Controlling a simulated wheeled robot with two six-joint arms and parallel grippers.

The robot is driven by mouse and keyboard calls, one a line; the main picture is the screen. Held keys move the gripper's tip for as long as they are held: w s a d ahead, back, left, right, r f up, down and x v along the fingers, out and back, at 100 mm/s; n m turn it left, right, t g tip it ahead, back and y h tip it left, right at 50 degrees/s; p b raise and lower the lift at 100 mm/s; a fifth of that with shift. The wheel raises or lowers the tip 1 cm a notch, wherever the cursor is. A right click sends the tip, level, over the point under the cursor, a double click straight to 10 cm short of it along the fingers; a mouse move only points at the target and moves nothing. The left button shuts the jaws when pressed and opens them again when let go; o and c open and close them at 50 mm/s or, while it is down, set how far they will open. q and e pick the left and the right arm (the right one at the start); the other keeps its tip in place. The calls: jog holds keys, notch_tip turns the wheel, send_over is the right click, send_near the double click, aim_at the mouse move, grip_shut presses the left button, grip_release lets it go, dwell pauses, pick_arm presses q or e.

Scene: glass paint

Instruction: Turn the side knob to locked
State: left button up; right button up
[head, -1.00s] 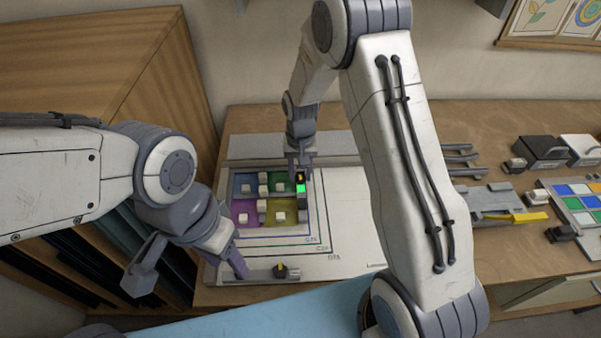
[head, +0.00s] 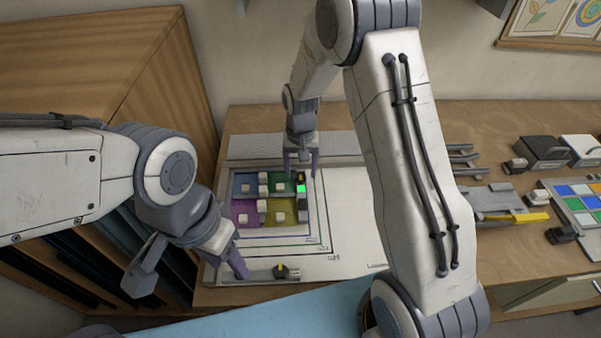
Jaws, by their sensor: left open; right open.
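A small black knob with a yellow mark (head: 299,176) sits at the right side of the coloured glass panel (head: 245,221), just above a bright green patch. My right gripper (head: 301,174) is open over this knob, with one finger to each side of it. I cannot tell whether the fingers touch it. A second black knob with a yellow mark (head: 280,271) sits on the grey bar along the front edge. My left gripper (head: 243,272) is at the left part of that bar, left of the second knob; its finger gap is hard to see.
The panel has blue, green, purple and yellow fields with several pale blocks. The white board (head: 345,215) to its right is clear. Further right are a grey tray (head: 490,200), a colour chart (head: 580,205) and small boxes. A wooden cabinet (head: 110,90) stands at the left.

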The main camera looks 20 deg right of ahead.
aim_at(300, 176)
notch_tip(300, 176, up, 9)
jog(key=b, duration=0.1)
dwell(0.5)
jog(key=s+a+r+n, duration=0.2)
jog(key=s+a, duration=0.2)
jog(key=s, duration=0.2)
jog(key=s+a+r+n, duration=0.3)
jog(key=s+a, duration=0.2)
jog(key=s, duration=0.2)
jog(key=s+n+y, duration=0.1)
jog(key=s+n, duration=0.4)
jog(key=s, duration=1)
jog(key=shift+s+a, duration=0.15)
jog(key=shift+a, duration=0.05)
